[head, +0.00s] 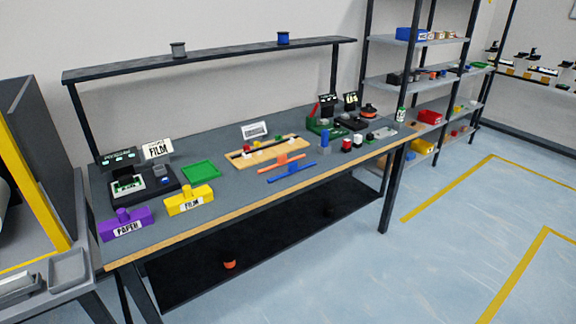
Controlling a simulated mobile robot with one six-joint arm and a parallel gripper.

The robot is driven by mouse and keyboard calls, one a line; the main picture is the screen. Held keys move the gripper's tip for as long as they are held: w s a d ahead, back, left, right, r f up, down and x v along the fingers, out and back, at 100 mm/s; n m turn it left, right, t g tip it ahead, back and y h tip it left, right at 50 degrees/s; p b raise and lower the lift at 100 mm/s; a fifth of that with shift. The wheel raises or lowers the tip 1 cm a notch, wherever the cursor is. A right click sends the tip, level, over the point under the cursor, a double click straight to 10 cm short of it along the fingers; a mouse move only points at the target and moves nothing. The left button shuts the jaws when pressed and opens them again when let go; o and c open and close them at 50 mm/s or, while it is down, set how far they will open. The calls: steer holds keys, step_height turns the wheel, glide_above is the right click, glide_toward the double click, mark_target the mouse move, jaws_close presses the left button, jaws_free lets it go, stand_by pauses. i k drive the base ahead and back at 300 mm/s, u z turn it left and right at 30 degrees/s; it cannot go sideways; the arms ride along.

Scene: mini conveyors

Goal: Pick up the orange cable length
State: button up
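The orange cable length (281,163) appears as a long, thin orange piece with a raised middle. It lies on the grey workbench top (225,210), right of centre. A similar blue length (292,172) lies just in front of it, nearly parallel. A wooden board (243,162) with small coloured parts lies right behind the orange piece. My gripper is not in view.
A blue cylinder (325,143) and small blocks stand right. An overhead shelf (215,62) spans the bench's back. Floor in front at right is clear.

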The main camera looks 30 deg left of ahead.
mark_target(282, 160)
steer(key=z, duration=1.2)
steer(key=k, duration=0.15)
steer(key=u, duration=3.75)
steer(key=i, duration=1)
steer(key=u, duration=0.15)
steer(key=k, duration=0.3)
steer(key=z, duration=0.05)
